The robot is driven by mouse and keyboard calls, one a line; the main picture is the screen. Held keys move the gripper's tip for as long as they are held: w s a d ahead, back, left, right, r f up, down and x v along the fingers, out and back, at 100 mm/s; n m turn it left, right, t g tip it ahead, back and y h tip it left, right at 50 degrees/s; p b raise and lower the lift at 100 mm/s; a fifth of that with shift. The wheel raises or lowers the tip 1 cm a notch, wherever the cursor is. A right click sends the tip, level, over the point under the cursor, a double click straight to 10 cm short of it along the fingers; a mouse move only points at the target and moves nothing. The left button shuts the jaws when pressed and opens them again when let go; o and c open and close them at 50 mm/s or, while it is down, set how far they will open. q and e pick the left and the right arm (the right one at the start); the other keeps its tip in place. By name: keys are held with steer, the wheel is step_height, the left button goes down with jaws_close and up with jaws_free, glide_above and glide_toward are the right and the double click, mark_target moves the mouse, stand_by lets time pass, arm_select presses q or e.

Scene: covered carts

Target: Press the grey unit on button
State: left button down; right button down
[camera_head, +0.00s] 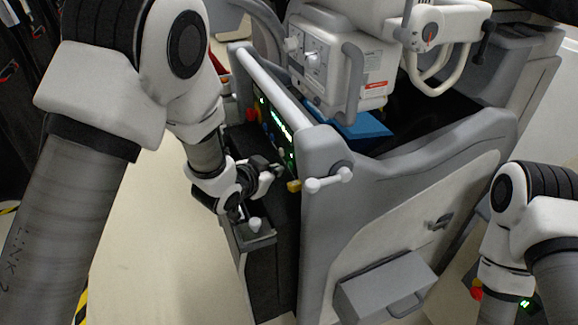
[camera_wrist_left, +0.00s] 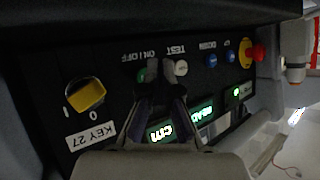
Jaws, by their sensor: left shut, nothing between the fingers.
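The grey unit (camera_head: 385,190) is a large cart whose dark control panel (camera_head: 275,128) faces left in the head view. In the left wrist view the panel appears upside down. It shows a green button (camera_wrist_left: 146,74) by the ON/OFF label and a white button (camera_wrist_left: 181,68) by the TEST label. My left gripper (camera_head: 274,170) is shut and empty beside the panel. In the wrist view its fingertips (camera_wrist_left: 161,87) overlap the area just below the green and white buttons, partly covering the green one. I cannot tell whether they touch it. My right gripper is out of view.
The panel also has a yellow switch (camera_wrist_left: 86,95) by a KEY 27 label, blue buttons (camera_wrist_left: 210,60), a red knob (camera_wrist_left: 258,53) and a lit display (camera_wrist_left: 163,130). A yellow-tipped part and pale handle (camera_head: 328,180) stick out near my left gripper. Pale floor (camera_head: 150,230) lies left.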

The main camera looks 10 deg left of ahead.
arm_select(q)
steer(key=shift+d, duration=0.1)
steer(key=shift+w+d, duration=0.2)
steer(key=shift+d, duration=0.05)
stand_by(0.3)
steer(key=shift+w+d+p, duration=0.25)
steer(key=shift+d+p, duration=0.1)
stand_by(0.7)
steer(key=shift+a, duration=0.1)
steer(key=shift+s+a, duration=0.45)
steer(key=shift+a, duration=0.15)
steer(key=s+a, duration=0.1)
steer(key=a, duration=0.1)
steer(key=s+a, duration=0.1)
steer(key=a, duration=0.1)
steer(key=shift+s+b, duration=0.3)
steer(key=shift+s, duration=0.1)
stand_by(0.7)
